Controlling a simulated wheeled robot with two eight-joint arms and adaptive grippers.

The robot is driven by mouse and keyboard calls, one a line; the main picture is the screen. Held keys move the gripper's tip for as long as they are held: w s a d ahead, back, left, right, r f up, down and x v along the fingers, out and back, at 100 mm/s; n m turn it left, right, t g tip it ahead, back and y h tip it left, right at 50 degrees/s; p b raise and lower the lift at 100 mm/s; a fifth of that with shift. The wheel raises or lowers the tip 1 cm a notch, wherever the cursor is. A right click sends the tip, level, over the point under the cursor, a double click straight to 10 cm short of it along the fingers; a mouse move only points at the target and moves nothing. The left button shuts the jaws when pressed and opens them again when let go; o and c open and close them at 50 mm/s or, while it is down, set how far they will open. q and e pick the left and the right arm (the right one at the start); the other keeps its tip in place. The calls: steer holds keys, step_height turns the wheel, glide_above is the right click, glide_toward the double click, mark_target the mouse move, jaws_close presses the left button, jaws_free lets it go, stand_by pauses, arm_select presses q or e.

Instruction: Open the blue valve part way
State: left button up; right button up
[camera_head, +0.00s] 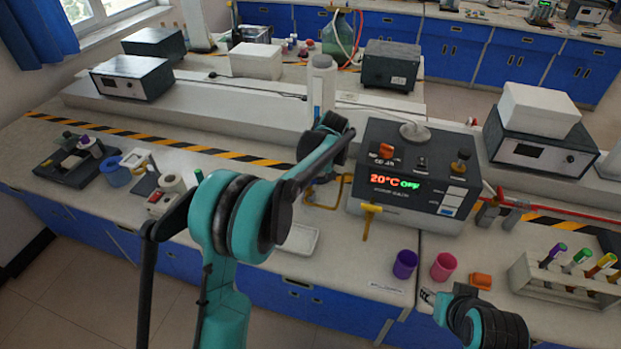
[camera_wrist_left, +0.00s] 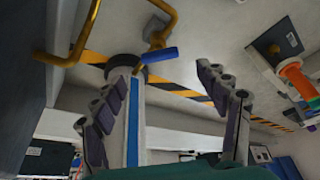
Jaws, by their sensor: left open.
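The blue valve handle (camera_wrist_left: 160,55) sits on a bent brass pipe (camera_wrist_left: 85,35) in the left wrist view. My left gripper (camera_wrist_left: 163,78) is open; its two dark padded fingers stand apart, with the handle just beyond the tips, nearer the left finger. I see no contact. In the head view, the brass pipe (camera_head: 345,190) comes off the left side of the bath unit (camera_head: 405,180), and my left arm hides the blue handle and the left gripper's fingers. My right gripper (camera_head: 429,297) shows only in part at the bottom right; its jaws cannot be made out.
A yellow tap (camera_head: 370,214) sticks out of the bath's front. A white column (camera_head: 322,85) stands behind my left wrist. A white tray (camera_head: 299,239), a purple cup (camera_head: 404,264), a pink cup (camera_head: 443,266) and a tube rack (camera_head: 565,285) are on the bench.

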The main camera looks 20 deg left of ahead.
arm_select(q)
steer(key=v, duration=0.5)
steer(key=shift+r, duration=0.3)
